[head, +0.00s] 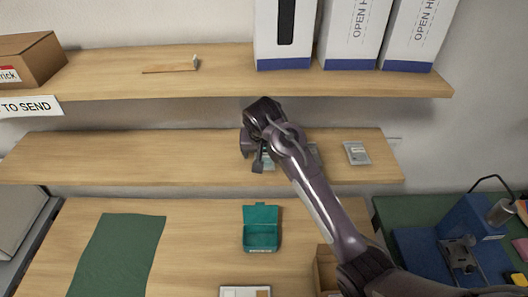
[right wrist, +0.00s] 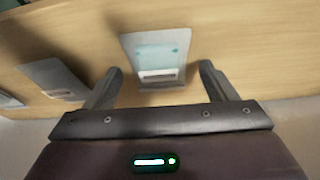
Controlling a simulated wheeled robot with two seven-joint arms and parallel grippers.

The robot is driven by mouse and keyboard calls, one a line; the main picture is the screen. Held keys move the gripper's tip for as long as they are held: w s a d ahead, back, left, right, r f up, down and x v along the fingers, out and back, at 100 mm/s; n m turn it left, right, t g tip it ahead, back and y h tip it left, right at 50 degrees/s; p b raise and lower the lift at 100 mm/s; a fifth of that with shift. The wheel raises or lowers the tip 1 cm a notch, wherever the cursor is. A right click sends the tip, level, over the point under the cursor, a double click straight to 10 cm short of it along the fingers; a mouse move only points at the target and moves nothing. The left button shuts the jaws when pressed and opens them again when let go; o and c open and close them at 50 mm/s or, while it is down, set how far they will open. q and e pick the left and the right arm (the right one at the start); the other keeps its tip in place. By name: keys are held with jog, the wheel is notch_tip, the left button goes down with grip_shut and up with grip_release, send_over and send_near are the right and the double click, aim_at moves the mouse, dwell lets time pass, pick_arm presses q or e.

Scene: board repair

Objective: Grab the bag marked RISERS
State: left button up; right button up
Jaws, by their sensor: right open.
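Several small flat bags lie on the middle shelf (head: 120,158). In the right wrist view, one pale bag (right wrist: 155,42) with a light blue patch and a white label lies between the fingertips of my right gripper (right wrist: 160,68). A grey bag (right wrist: 52,76) lies to its left, with part of another (right wrist: 8,101) at the picture edge. In the head view, my right gripper (head: 256,158) is over the shelf and mostly hides the bag under it. A grey bag (head: 357,152) shows at the right. The gripper is open; label words are too small to read.
The upper shelf (head: 220,82) holds white boxes (head: 285,30) and a cardboard box (head: 30,60). Below are a teal open box (head: 262,238), a green mat (head: 118,255) and a cardboard bin (head: 326,268). The middle shelf's left side is clear.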

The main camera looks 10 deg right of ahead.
jog(key=shift+f, duration=0.1)
jog(key=c, duration=1.1)
jog(key=shift+o, duration=0.2)
jog(key=shift+w+d, duration=0.1)
